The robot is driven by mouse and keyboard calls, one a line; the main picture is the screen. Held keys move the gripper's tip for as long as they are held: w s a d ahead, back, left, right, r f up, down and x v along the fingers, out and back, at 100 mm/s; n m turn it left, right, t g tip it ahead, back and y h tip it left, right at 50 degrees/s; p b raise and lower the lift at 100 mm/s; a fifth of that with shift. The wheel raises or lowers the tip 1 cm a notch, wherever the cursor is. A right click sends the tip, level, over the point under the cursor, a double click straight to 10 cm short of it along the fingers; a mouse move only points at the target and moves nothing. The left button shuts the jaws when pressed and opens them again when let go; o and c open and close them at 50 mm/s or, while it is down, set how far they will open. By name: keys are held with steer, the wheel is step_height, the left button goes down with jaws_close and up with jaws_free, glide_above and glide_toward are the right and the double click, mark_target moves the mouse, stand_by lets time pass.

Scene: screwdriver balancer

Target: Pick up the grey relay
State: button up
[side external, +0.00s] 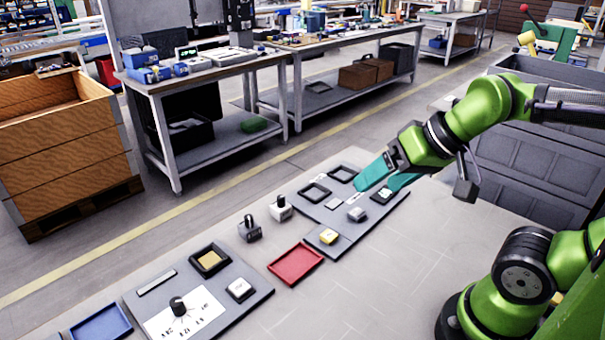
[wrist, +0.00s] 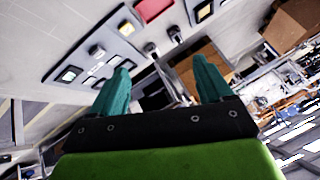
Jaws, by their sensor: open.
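In the side external view, a dark grey block with a black top (side external: 249,229) stands on the table left of the red tray; it looks like the grey relay. A lighter block with a black knob (side external: 281,208) stands just behind and right of it. In the wrist view, two small upright blocks show near the red tray, one at the upper middle (wrist: 174,33) and one lower left (wrist: 150,50). My gripper (side external: 370,192) is open, with teal fingers above the right-hand board, well right of both blocks. Nothing shows between its fingertips (wrist: 161,63).
A red tray (side external: 296,264) lies between the right-hand board (side external: 344,238) and the left-hand board (side external: 250,305). The right-hand board carries a yellow block (side external: 328,237), a small grey part (side external: 357,214) and black frames. A blue tray (side external: 101,324) is at the lower left. The table's front right is clear.

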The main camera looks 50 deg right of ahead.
steer(key=shift+f, duration=0.1)
steer(key=n+g+h, duration=0.2)
steer(key=g, duration=0.5)
glide_above(248, 216)
steer(key=shift+f, duration=3.5)
steer(key=f, duration=1.1)
steer(key=shift+a, duration=0.35)
steer(key=shift+d+f, duration=0.2)
steer(key=shift+f, duration=1.15)
steer(key=shift+d+f, duration=0.15)
steer(key=shift+f, duration=1.2)
steer(key=c, duration=1.2)
